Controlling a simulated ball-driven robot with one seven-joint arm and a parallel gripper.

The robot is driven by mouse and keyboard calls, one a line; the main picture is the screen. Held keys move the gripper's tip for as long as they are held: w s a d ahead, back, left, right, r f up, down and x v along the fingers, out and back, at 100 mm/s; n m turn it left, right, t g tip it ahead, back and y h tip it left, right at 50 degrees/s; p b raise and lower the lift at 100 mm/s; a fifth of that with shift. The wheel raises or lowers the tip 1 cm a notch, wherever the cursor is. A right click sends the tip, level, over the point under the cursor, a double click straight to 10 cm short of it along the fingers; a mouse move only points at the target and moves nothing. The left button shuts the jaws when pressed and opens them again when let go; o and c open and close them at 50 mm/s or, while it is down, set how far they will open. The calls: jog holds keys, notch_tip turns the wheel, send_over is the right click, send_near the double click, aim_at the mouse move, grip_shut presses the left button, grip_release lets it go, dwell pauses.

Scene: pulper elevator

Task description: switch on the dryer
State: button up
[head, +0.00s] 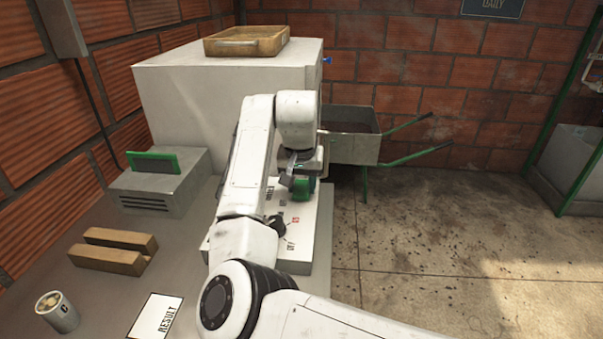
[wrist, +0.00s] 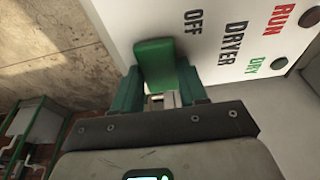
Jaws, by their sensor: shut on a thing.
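The dryer's green switch handle (wrist: 155,58) stands on a white panel (wrist: 215,75) printed OFF, DRYER, DRY and RUN. My gripper (wrist: 161,90) has its two green fingers closed on the handle, one on each side. In the head view my gripper (head: 302,182) is at the far part of the white control panel (head: 322,225). My wrist partly hides the handle there. In the wrist view a dark green button or lamp (wrist: 278,62) sits by DRY, and a dark red one (wrist: 309,36) by RUN. I cannot tell which label the handle points to.
A black knob (head: 278,225) is on the panel's near part. A big white box (head: 190,100) with a wooden tray (head: 246,40) stands behind. A wheelbarrow (head: 350,150) stands beyond. Wooden blocks (head: 105,257) and a tin (head: 58,313) are left.

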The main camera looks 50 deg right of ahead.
aim_at(301, 188)
jog(key=shift+w+d+r+g+y+p, duration=0.15)
jog(key=shift+g+y+p, duration=0.2)
jog(key=shift+p, duration=0.7)
jog(key=shift+d+r+g+y+p, duration=0.2)
jog(key=shift+y+p, duration=0.25)
jog(key=shift+p, duration=0.55)
jog(key=shift+a+f+g+p, duration=0.1)
jog(key=shift+f+g+p, duration=0.15)
jog(key=shift+p, duration=0.15)
jog(key=o, duration=1.1)
jog(key=shift+f, duration=0.1)
jog(key=shift+c, duration=0.2)
notch_tip(301, 188, up, 11)
jog(key=shift+a, duration=0.15)
jog(key=shift+f, duration=0.1)
